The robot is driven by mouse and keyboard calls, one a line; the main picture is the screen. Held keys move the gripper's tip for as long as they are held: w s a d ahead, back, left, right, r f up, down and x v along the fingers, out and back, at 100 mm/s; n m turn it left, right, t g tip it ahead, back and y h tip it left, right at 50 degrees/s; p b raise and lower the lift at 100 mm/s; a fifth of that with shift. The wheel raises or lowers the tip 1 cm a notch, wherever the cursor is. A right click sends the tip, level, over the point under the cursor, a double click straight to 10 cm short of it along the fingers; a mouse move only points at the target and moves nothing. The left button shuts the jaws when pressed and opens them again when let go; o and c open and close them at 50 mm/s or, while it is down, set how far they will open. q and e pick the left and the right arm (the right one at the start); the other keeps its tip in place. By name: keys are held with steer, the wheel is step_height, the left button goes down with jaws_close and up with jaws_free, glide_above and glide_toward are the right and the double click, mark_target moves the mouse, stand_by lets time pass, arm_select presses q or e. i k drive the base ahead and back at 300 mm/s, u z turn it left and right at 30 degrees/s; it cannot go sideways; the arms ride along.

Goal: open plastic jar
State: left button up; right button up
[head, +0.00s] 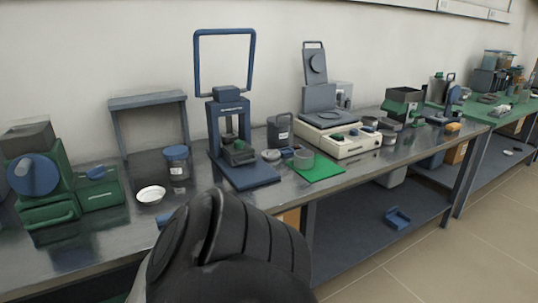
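A plastic jar (178,172) with a blue lid (176,152) stands upright on the steel bench, left of the blue press. Its lid sits on top, and a label shows on its side. A black part of my own arm fills the bottom middle of the head view and hides part of the bench's front edge. I see no fingers of either gripper, so I cannot place them relative to the jar.
A white dish (151,194) lies in front of the jar. A green machine (45,180) stands at left, a blue press (230,135) at right, and a grey stand (148,101) behind. A green mat (322,171) and balance (350,142) are further right. A blue tray (398,218) lies on the lower shelf.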

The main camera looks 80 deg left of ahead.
mark_target(179, 170)
steer(key=k, duration=1.55)
steer(key=u, duration=0.3)
